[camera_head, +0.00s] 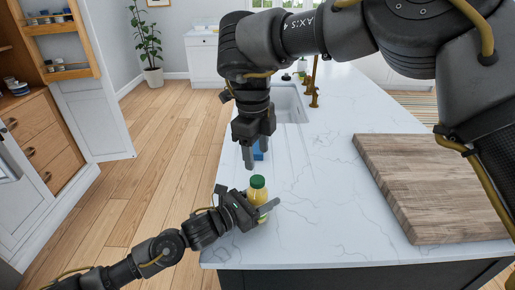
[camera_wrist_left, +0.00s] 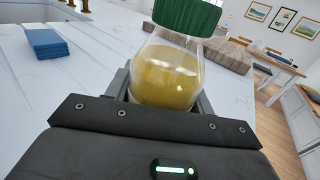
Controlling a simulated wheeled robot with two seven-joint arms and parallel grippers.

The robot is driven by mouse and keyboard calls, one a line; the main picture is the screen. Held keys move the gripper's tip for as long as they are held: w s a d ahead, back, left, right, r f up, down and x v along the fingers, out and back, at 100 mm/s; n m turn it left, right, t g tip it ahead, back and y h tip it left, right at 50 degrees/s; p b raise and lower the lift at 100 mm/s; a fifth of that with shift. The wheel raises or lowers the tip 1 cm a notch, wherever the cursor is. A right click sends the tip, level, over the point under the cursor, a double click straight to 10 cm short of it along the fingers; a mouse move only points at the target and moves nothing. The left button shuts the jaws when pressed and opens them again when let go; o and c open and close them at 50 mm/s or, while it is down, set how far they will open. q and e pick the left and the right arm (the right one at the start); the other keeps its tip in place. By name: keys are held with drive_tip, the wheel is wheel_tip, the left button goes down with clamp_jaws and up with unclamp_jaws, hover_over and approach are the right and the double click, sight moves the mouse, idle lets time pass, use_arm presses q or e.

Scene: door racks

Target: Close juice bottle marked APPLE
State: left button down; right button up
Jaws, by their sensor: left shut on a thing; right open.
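The juice bottle (camera_head: 257,192) stands upright on the white marble counter, near its front left corner. It has yellow juice and a green cap, which sits on its top. In the left wrist view the bottle (camera_wrist_left: 167,75) is between my left gripper's fingers, with its green cap (camera_wrist_left: 188,14) cut off by the top edge. No APPLE marking can be read. My left gripper (camera_head: 265,209) is shut on the bottle's body. My right gripper (camera_head: 261,156) is open and points down, above and behind the bottle, apart from it.
A blue stack (camera_wrist_left: 44,43) lies on the counter; it is partly hidden behind my right gripper in the head view. A wooden board (camera_head: 430,185) lies at the right. The sink (camera_head: 290,104) and brass taps (camera_head: 313,92) are behind. An open door rack (camera_head: 61,40) is at far left.

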sight(258, 179)
drive_tip(key=n, duration=0.5)
drive_tip(key=shift+s+d+r+n+y, duration=0.15)
drive_tip(key=shift+s+r+n+y, duration=0.05)
drive_tip(key=shift+r+n+y, duration=0.15)
drive_tip(key=shift+f, duration=4.05)
drive_tip(key=shift+c, duration=0.3)
drive_tip(key=c, duration=1)
drive_tip(key=shift+o, duration=0.2)
